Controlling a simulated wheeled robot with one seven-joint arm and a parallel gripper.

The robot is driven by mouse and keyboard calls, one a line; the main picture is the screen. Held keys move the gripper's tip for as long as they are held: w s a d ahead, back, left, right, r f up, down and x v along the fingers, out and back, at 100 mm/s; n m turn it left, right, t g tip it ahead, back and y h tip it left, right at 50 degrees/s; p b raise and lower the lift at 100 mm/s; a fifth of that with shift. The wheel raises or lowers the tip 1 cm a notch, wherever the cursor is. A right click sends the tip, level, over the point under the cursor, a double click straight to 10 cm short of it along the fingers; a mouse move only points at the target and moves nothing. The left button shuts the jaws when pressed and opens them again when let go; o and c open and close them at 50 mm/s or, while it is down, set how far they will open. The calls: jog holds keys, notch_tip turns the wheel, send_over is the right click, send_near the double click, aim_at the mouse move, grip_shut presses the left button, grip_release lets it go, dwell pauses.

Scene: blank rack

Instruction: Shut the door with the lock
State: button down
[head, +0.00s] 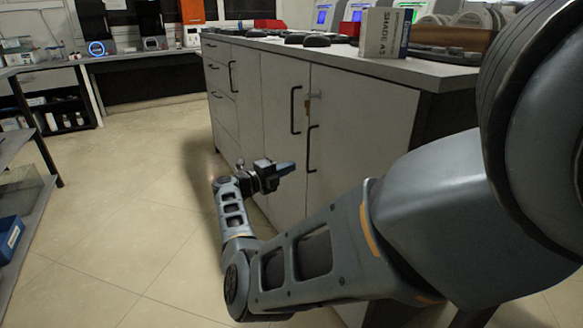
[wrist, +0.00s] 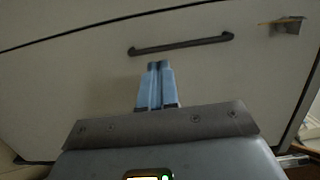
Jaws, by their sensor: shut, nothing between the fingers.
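The pale cabinet door with the lock (head: 360,120) is the right-hand one of a neighbouring pair. It looks nearly flush; I cannot tell whether a small gap is left. The lock (head: 314,96), with a small brass-coloured piece, sits near its upper left edge, above its dark bar handle (head: 312,150). The wrist view shows the door sideways, with the handle (wrist: 180,46) across the top and the lock (wrist: 288,25) at upper right. My gripper (head: 290,168) is in front of the cabinet, beside the handle's lower end. Its blue fingers (wrist: 158,66) are together and empty, apart from the handle.
The left-hand door's handle (head: 295,110) is close beside. The grey countertop (head: 400,68) carries a white box (head: 382,33) and several dark items. The tiled floor (head: 130,190) left of the cabinet is clear. A shelf unit with a blue bin (head: 10,238) stands at far left.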

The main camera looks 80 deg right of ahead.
jog(key=v, duration=0.8)
jog(key=shift+a, duration=0.4)
jog(key=shift+w, duration=0.15)
